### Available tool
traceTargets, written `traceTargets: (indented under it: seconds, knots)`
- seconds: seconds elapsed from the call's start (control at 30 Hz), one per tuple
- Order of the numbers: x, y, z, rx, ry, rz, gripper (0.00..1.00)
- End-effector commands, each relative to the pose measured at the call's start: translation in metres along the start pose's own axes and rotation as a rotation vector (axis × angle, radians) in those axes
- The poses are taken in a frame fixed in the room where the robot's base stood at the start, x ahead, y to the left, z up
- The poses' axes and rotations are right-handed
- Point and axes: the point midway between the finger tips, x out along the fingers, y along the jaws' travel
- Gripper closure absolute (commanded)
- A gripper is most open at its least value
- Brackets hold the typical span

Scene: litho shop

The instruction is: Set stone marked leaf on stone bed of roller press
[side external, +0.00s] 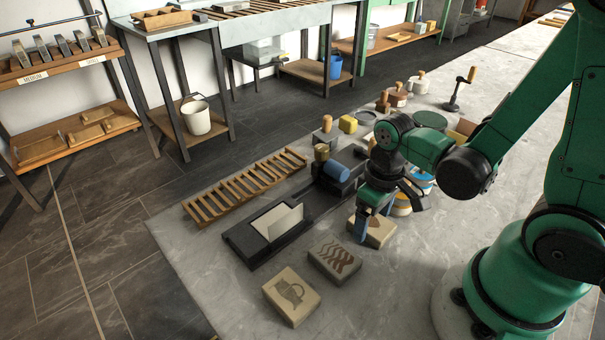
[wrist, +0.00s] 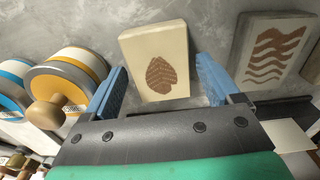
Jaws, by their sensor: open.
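The leaf stone (wrist: 155,45) is a cream block with a brown leaf mark. In the wrist view it lies flat between and ahead of the blue fingers of my gripper (wrist: 162,88). The side view shows the stone (side external: 381,232) on the bench, partly hidden by my gripper (side external: 366,218), which points down over it, open and empty. I cannot tell whether the fingers touch it. The roller press, with its blue roller (side external: 336,171), stands to the left.
A stone with wavy marks (side external: 334,262) and a stone with a cup-like picture (side external: 291,296) lie in front. A wooden slatted rack (side external: 245,187) lies behind the bed. Round tins with blue and orange bands (wrist: 68,85) stand close beside my gripper.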

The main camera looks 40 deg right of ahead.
Motion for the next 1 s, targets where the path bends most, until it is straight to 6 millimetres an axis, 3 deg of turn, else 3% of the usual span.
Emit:
traceTargets:
  seconds: [0.03,0.2,0.23,1.0]
  knots:
    - [0.000,0.000,0.000,0.000,0.000,0.000,0.26]
    - [0.000,0.000,0.000,0.000,0.000,0.000,0.74]
    - [0.000,0.000,0.000,0.000,0.000,0.000,0.78]
    - [-0.044,0.000,0.000,0.000,0.000,0.000,0.78]
